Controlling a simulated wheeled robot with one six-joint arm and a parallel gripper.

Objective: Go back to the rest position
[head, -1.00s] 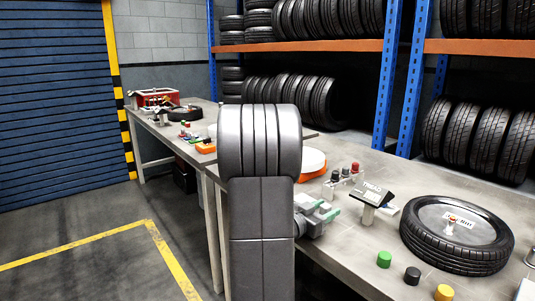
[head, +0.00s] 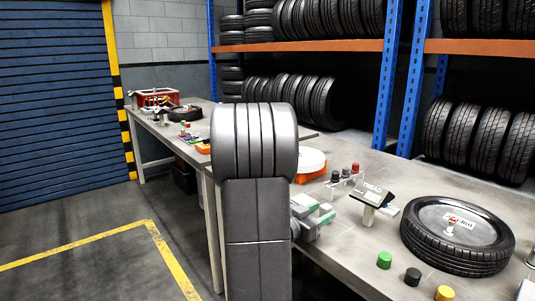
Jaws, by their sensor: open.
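My gripper (head: 322,212) shows just right of my grey arm, which fills the middle of the head view. Its two fingers have pale green tips and stand apart, with nothing seen between them. It is at the near edge of the grey workbench (head: 345,240), left of the small TREAD display stand (head: 376,196). Part of the gripper body is hidden behind my arm.
A tyre (head: 457,235) lies flat on the bench at right. Green (head: 384,260), black (head: 413,276) and yellow (head: 445,293) knobs stand in front. An orange-and-white round device (head: 311,163) is behind my arm. Open floor (head: 70,240) lies left.

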